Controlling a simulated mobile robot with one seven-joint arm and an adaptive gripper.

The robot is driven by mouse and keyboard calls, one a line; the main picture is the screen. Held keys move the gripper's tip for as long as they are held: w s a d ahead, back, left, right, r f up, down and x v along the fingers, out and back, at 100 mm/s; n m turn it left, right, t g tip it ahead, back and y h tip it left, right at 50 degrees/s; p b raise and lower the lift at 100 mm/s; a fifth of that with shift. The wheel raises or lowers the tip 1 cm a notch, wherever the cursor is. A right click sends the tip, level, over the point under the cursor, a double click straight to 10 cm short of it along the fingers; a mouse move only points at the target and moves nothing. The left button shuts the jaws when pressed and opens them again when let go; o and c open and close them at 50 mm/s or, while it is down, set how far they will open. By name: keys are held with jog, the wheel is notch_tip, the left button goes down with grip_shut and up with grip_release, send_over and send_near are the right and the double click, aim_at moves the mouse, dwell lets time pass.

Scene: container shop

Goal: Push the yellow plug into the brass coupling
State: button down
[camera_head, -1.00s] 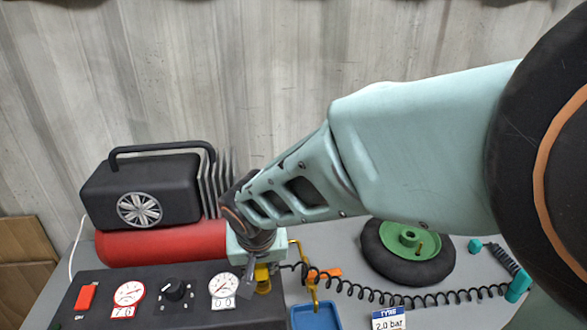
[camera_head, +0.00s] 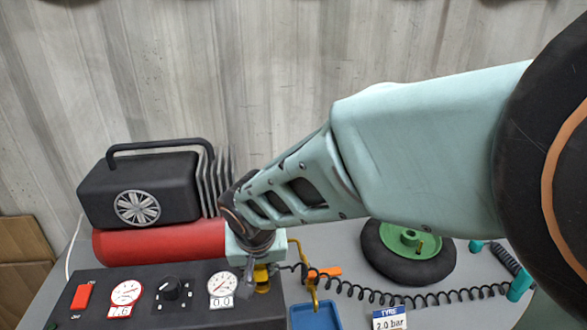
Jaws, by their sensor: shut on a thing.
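A black coiled hose (camera_head: 350,291) runs right from close to the plug. A brass-coloured bent pipe (camera_head: 301,255) shows just right of the gripper. I cannot make out the brass coupling for certain, nor whether the plug touches it; my wrist and fingers cover that spot.
The black compressor (camera_head: 140,187) sits on the red tank (camera_head: 165,243). The control panel (camera_head: 195,309) holds two gauges, a knob and a red switch. An orange item (camera_head: 328,272), a blue tray (camera_head: 318,318), a tyre card (camera_head: 389,318) and a wheel (camera_head: 372,262) are to the right.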

jog(key=shift+f, duration=0.25)
jog(key=c, duration=1.6)
grip_release()
jog(key=shift+r, duration=0.1)
